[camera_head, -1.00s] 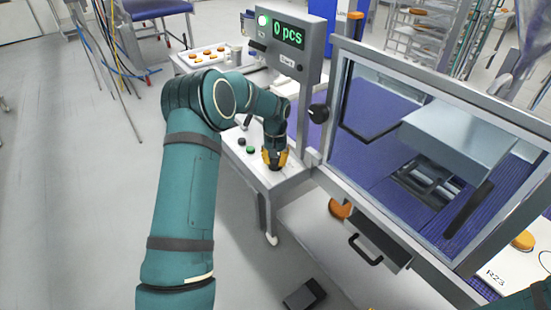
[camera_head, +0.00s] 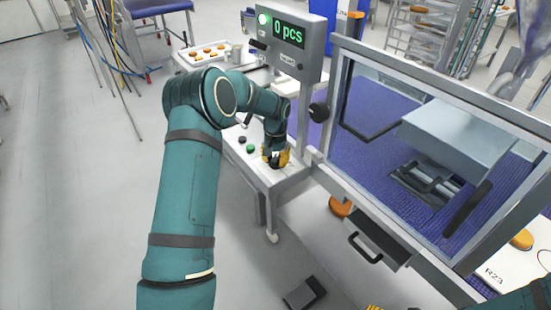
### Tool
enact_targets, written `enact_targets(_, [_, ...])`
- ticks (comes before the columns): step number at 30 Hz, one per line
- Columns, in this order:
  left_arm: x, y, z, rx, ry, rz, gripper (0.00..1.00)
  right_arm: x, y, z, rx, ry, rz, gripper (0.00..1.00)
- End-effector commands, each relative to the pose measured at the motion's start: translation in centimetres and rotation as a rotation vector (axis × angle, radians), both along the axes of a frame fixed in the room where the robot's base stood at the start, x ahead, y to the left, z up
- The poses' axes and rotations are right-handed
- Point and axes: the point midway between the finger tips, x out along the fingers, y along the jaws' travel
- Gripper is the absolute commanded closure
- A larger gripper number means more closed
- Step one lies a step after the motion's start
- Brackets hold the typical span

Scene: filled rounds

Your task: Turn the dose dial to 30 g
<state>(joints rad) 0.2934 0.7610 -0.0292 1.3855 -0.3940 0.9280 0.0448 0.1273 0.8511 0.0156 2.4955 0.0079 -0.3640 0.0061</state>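My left gripper (camera_head: 275,158), with yellow fingers, points down at the white control shelf (camera_head: 265,178), beside a green button (camera_head: 250,149) and a dark button (camera_head: 242,140). A small dark part shows at its fingers; I cannot tell whether it is the dose dial or part of the gripper. The finger gap is hidden, so I cannot tell what they hold. No 30 g mark is readable. The display (camera_head: 289,33) reads "0 pcs". A sliver of yellow and black at the bottom edge, probably my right gripper (camera_head: 373,307), is mostly cut off.
A black knob (camera_head: 319,112) sits on the machine post, right of my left gripper. The clear guard frame (camera_head: 400,80) encloses the blue belt (camera_head: 370,130). A drawer with a black handle (camera_head: 365,248) projects below. A dark pedal (camera_head: 304,293) lies on the floor.

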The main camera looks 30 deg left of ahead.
Motion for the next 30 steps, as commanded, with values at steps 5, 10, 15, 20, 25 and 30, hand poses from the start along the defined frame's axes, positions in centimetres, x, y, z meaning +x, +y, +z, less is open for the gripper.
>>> enact_targets(5, [0.0,0.0,0.0,0.0,-0.002,0.001,0.5,0.0,0.0,0.0,0.0,0.0,0.0,0.08])
enact_targets(10, [0.1,0.1,0.2,0.002,-0.004,0.001,0.5,0.0,0.0,0.0,0.0,0.0,0.0,0.08])
enact_targets(15, [0.2,0.1,1.5,0.002,-0.008,0.001,0.5,0.0,0.0,0.0,0.0,0.0,0.0,0.08])
enact_targets(20, [0.2,0.1,4.5,0.003,-0.009,0.0,0.5,0.0,0.0,0.0,0.0,0.0,0.0,0.08])
enact_targets(25, [0.2,0.0,7.9,0.002,-0.008,0.0,0.5,0.0,0.0,0.0,0.0,0.0,0.0,0.08])
enact_targets(30, [0.1,0.1,10.6,0.002,-0.005,0.002,0.5,0.0,0.0,0.0,0.0,0.0,0.0,0.08])
